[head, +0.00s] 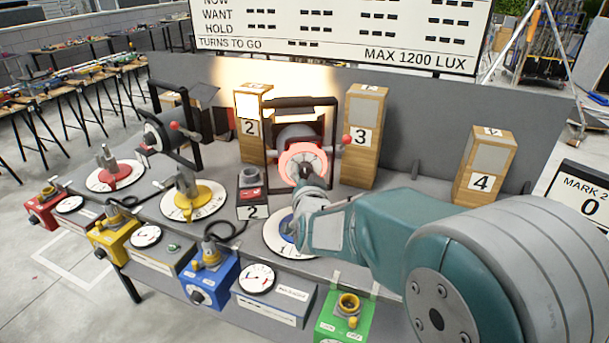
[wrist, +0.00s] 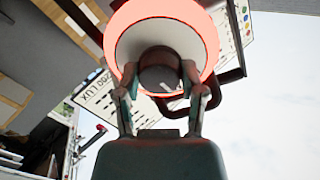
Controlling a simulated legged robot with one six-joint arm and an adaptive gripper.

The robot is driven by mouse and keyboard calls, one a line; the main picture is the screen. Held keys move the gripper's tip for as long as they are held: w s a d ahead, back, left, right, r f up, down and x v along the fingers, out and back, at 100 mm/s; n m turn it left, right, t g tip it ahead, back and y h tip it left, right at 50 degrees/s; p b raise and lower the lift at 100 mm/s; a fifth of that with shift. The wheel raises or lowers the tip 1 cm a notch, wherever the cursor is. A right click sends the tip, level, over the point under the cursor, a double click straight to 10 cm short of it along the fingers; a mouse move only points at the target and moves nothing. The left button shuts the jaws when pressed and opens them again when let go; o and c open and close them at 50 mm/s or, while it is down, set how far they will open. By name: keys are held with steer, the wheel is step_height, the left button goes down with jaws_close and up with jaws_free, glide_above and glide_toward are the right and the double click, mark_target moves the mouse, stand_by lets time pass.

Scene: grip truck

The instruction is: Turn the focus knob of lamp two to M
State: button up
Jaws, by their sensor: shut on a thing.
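The lamp (head: 297,131) in the middle stands in a black yoke on a blue-centred turntable (head: 270,240). A small box marked 2 (head: 252,212) stands just left of it. A pink-red ring (head: 290,152) glows at its rear, and in the wrist view the ring (wrist: 203,38) surrounds a white disc. My gripper (head: 306,178) reaches the lamp's rear from the front right. In the wrist view my gripper (wrist: 160,82) has its two fingers closed on either side of a dark round knob (wrist: 158,74) with a white pointer line. I cannot read any letters around the knob.
Wooden blocks marked 2 (head: 250,125), 3 (head: 363,140) and 4 (head: 484,172) stand behind. Another lamp (head: 158,133) stands to the left. Blue (head: 208,282), yellow (head: 110,240) and green (head: 343,318) control boxes line the front edge. A red-knobbed handle (head: 345,139) sticks out right of the yoke.

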steer(key=shift+m, duration=0.9)
steer(key=o, duration=1.2)
steer(key=shift+w, duration=0.1)
steer(key=shift+c, duration=0.2)
steer(key=s+d, duration=0.1)
steer(key=s, duration=1.1)
steer(key=shift+d+r, duration=0.15)
steer(key=shift+d, duration=0.2)
